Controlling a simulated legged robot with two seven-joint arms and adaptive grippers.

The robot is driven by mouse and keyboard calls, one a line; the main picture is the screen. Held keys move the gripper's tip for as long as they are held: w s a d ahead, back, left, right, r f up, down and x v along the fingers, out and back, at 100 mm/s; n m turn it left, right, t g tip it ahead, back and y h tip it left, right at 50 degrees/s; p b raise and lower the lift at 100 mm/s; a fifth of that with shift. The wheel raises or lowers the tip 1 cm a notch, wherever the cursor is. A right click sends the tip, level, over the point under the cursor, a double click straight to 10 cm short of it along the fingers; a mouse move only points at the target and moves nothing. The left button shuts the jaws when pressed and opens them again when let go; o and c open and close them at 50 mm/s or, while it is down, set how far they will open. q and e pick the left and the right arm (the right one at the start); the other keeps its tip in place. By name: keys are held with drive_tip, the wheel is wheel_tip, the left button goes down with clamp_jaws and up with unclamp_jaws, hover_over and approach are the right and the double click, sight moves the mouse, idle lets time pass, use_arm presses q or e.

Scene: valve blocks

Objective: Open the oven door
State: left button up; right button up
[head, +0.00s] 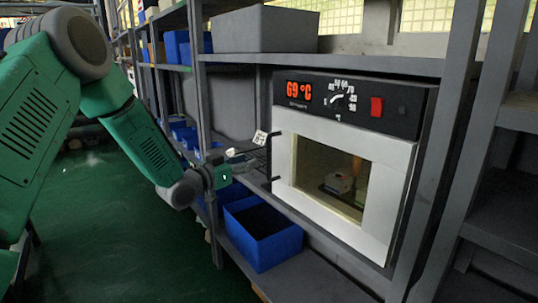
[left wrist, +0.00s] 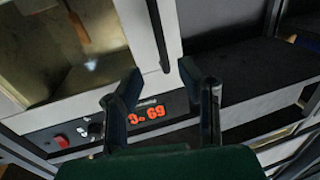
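The oven (head: 345,150) stands on a grey shelf, its white door (head: 283,165) shut around a glass window (head: 330,175). A dark vertical handle (head: 269,158) is on the door's left side. My left gripper (head: 243,163) is just left of the handle. In the left wrist view, which shows the oven upside down, my left gripper (left wrist: 160,75) has its two fingers spread apart with nothing held. The dark handle (left wrist: 158,36) runs down toward the gap between the fingertips; whether it lies between them I cannot tell. My right gripper is not in view.
The oven's panel has a red display (head: 298,91) reading 69 °C, a knob (head: 337,103) and a red switch (head: 376,107). A blue bin (head: 263,240) sits on the shelf below. A grey shelf post (head: 445,150) stands right of the oven. Green floor is open at left.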

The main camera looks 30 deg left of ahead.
use_arm(q)
hover_over(269, 176)
drive_tip(key=shift+w+a+f, duration=0.1)
drive_tip(key=shift+w+a, duration=0.2)
drive_tip(key=shift+c, duration=0.3)
clamp_jaws()
